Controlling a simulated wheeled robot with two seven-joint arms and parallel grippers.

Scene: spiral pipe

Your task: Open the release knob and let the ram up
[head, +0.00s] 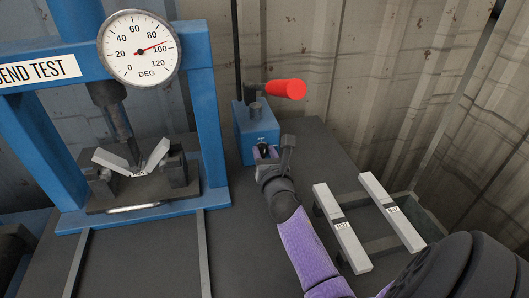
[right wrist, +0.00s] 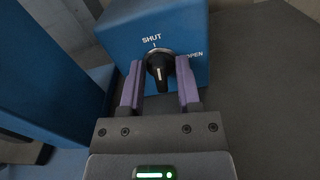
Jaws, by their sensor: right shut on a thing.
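The release knob (right wrist: 160,72) is black with a white line, on the front of a blue pump block (head: 258,120). The block is marked SHUT above the knob and OPEN to its right. The knob's white line stands roughly upright, below the SHUT mark. My right gripper (right wrist: 159,82) has its purple fingers closed on the knob's two sides; in the head view the arm partly hides it. The ram (head: 121,122) is down in the blue press frame (head: 208,110), against a light metal strip (head: 157,156) bent into a V. My left gripper is out of view.
A dial gauge (head: 138,48) in DEG on the press reads a little under 100. A red-gripped pump lever (head: 285,89) stands out above the block. Two labelled bars (head: 342,230) lie on a rack at the right. A corrugated wall (head: 350,70) closes the back.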

